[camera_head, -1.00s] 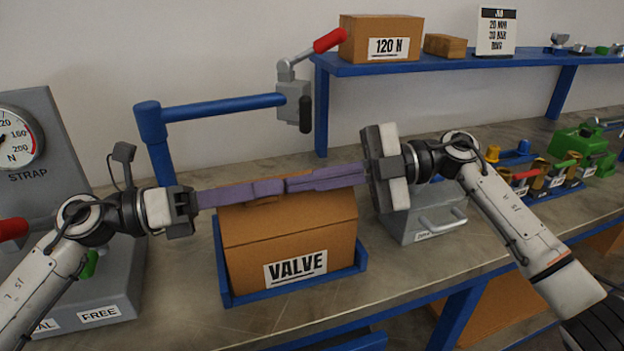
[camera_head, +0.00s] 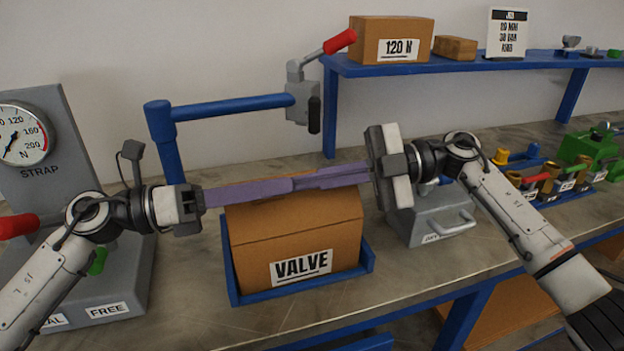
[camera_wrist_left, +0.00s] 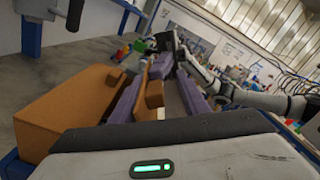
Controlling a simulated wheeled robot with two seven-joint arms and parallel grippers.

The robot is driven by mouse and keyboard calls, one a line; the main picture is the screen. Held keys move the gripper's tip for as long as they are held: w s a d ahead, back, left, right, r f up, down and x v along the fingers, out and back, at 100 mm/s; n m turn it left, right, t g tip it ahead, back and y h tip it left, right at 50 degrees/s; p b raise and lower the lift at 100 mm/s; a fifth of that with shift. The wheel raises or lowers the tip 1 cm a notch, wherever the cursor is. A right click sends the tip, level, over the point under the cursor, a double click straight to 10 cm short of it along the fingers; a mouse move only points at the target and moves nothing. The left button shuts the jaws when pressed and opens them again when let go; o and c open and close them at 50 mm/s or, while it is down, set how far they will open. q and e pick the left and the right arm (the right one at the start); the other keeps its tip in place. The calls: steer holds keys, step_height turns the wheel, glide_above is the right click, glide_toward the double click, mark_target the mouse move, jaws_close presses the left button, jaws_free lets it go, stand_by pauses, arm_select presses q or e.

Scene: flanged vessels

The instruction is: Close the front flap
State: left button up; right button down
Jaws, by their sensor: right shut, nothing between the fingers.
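The brown box labelled VALVE (camera_head: 302,264) stands in a blue tray (camera_head: 300,292). A brown panel (camera_head: 300,218) lies above the labelled face, past a crease. I cannot tell whether this front flap is flat or tilted. My left gripper (camera_head: 290,185) reaches in from the left with long purple fingers along the box top. Its fingers stand apart in the left wrist view (camera_wrist_left: 155,95), with brown board showing in the gap. My right gripper (camera_head: 325,177) is shut and empty, its purple fingers over the box's right half. The fingers hide part of the top.
A blue post and arm (camera_head: 235,107) with a red-handled clamp (camera_head: 305,90) stands behind the box. A grey strap gauge stand (camera_head: 45,150) is on the left. A grey handled block (camera_head: 430,215) sits close right. Bare bench lies in front.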

arm_select(q)
steer(key=shift+s+d, duration=0.15)
steer(key=shift+d, duration=0.05)
arm_select(e)
steer(key=shift+d+f, duration=0.1)
steer(key=shift+f, duration=0.2)
